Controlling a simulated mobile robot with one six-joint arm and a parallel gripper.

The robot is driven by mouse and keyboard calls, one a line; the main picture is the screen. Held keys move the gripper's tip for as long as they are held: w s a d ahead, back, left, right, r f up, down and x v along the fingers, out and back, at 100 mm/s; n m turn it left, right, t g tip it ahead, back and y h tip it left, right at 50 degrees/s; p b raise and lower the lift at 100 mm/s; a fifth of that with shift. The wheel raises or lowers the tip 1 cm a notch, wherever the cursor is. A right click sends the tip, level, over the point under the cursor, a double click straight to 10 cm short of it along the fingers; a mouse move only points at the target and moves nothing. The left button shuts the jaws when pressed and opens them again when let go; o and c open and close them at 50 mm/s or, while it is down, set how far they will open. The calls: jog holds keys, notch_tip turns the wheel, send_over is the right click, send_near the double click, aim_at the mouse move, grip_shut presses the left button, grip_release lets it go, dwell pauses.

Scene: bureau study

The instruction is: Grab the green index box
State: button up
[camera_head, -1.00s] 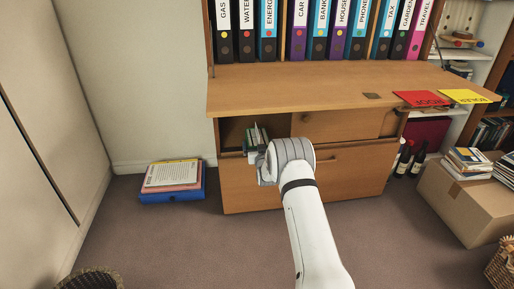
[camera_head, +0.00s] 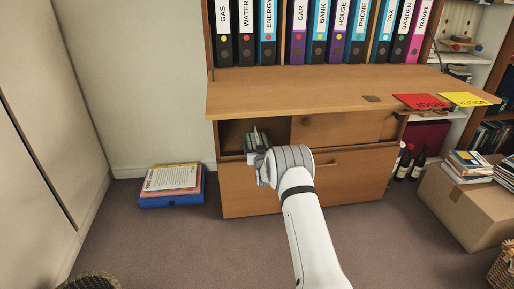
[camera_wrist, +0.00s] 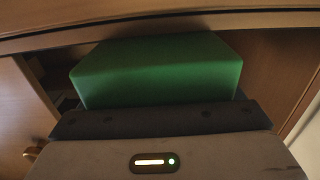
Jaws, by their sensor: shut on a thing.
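The green index box (camera_wrist: 160,70) fills the middle of the wrist view, just beyond my gripper's dark edge. In the head view it shows only as a small green patch (camera_head: 252,143) at the open compartment on the left of the bureau. My gripper (camera_head: 256,158) is at the mouth of that compartment, shut on the box. The fingertips are hidden in the head view, and the wrist view shows only the gripper body (camera_wrist: 160,120) in front of the box.
The bureau's desk top (camera_head: 300,90) overhangs the compartment closely. A sliding door (camera_head: 345,127) stands to its right, with a drawer front (camera_head: 340,185) below. A blue box with papers (camera_head: 172,199) lies on the floor at left. A cardboard box (camera_head: 450,205) stands at right.

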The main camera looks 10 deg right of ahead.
jog(key=shift+c, duration=0.7)
jog(key=shift+r, duration=0.15)
